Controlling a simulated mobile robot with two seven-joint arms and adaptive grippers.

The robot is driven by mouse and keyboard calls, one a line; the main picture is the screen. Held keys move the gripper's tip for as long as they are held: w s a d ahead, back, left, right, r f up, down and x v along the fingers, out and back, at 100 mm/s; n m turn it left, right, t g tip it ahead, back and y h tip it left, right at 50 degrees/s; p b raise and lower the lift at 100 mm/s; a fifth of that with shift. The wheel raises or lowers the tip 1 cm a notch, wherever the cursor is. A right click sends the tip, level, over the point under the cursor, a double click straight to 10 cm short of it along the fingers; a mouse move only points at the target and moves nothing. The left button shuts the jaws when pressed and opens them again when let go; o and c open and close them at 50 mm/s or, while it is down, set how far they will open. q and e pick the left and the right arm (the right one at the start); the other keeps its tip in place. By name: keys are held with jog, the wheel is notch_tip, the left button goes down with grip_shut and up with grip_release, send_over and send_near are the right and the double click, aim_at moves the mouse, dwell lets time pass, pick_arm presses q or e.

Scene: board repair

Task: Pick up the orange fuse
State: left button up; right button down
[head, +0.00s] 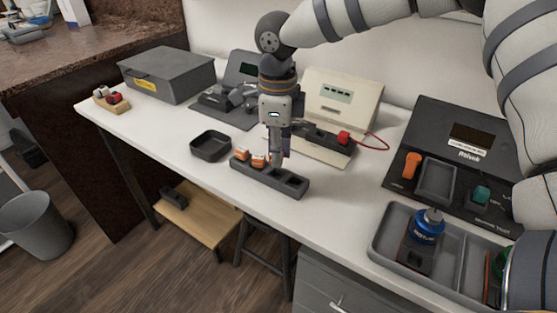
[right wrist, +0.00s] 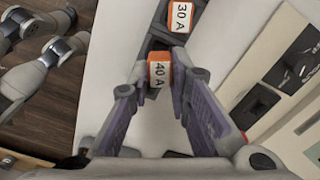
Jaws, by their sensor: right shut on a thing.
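My right gripper (head: 277,163) points down over the dark fuse rack (head: 290,187) on the white table. In the right wrist view, my right gripper (right wrist: 158,86) is shut on an orange fuse (right wrist: 159,71) with a white "40 A" label. Another orange fuse (right wrist: 181,16), labelled "30 A", is beyond it in the rack. In the head view two orange and white fuses, a left one (head: 241,155) and a right one (head: 258,159), show at the rack's left end. The rack's right slots look empty. My left gripper is not in view.
A small black tray (head: 210,146) lies left of the rack. A cream device (head: 343,97) with a red plug and cable stands behind. A grey divided tray (head: 385,250) holding a blue-topped object is at right, before a black tester (head: 459,150).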

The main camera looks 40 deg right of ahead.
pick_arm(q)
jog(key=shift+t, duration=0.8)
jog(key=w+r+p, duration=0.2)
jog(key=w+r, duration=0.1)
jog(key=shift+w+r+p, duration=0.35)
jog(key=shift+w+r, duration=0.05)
pick_arm(e)
jog(key=s+a+r, duration=0.8)
jog(key=s+r, duration=0.2)
jog(key=s, duration=0.1)
jog(key=shift+a, duration=0.35)
jog(key=shift+w+f, duration=0.1)
jog(key=shift+w, duration=0.05)
